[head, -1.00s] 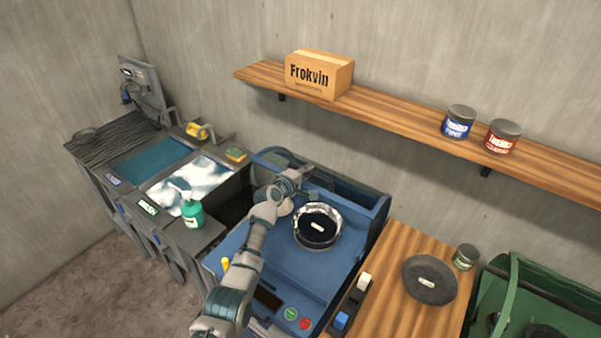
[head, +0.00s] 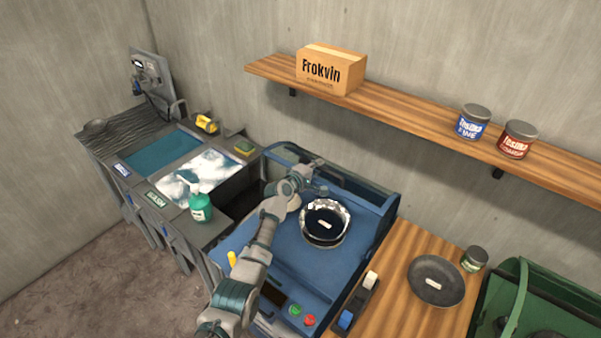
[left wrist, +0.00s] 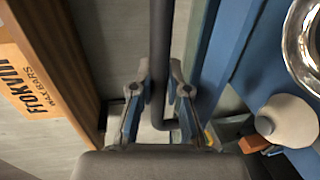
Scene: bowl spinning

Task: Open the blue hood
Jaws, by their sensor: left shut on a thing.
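The blue machine (head: 285,250) stands at the centre of the head view. Its blue hood (head: 366,200) is at the rear, tipped back toward the wall, and the deck in front is uncovered. A shiny metal bowl (head: 325,222) sits on the deck; part of its rim shows in the left wrist view (left wrist: 292,50). My left gripper (head: 318,172) is at the hood's back left side. In the left wrist view my left gripper (left wrist: 160,80) is shut around a dark bar, the hood's handle (left wrist: 161,40). My right gripper is not in view.
A wooden shelf (head: 415,115) above holds a Frokvin box (head: 330,70) and two cans. Sinks with a green soap bottle (head: 200,207) are at left. A wooden counter (head: 400,270) with a dark plate (head: 436,281) and a green machine (head: 535,305) are at right.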

